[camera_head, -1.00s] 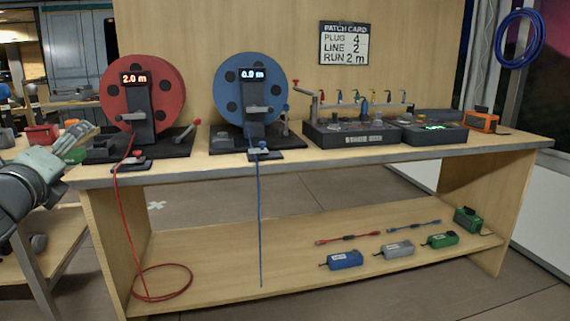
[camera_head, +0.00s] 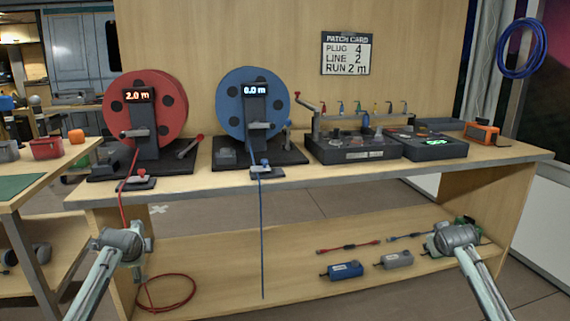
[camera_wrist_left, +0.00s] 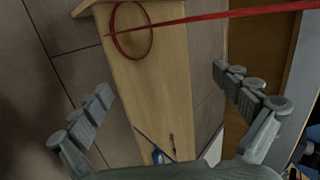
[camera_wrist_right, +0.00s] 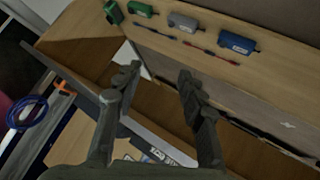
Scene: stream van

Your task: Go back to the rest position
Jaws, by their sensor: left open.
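My left gripper (camera_head: 122,246) is low in front of the bench, left of centre in the head view. In the left wrist view its fingers (camera_wrist_left: 161,84) are spread wide with nothing between them. My right gripper (camera_head: 458,238) is in front of the bench's right part and hides some of the lower shelf. In the right wrist view its fingers (camera_wrist_right: 157,78) are apart and empty. The two arms stand at about the same height, pointing forward.
The bench (camera_head: 330,176) carries a red reel (camera_head: 174,105) reading 2.0 m, a blue reel (camera_head: 230,108) reading 0.0 m, and a stage box (camera_head: 350,150). A red cable (camera_head: 122,205) hangs close to my left gripper. Small boxes (camera_head: 345,270) lie on the lower shelf.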

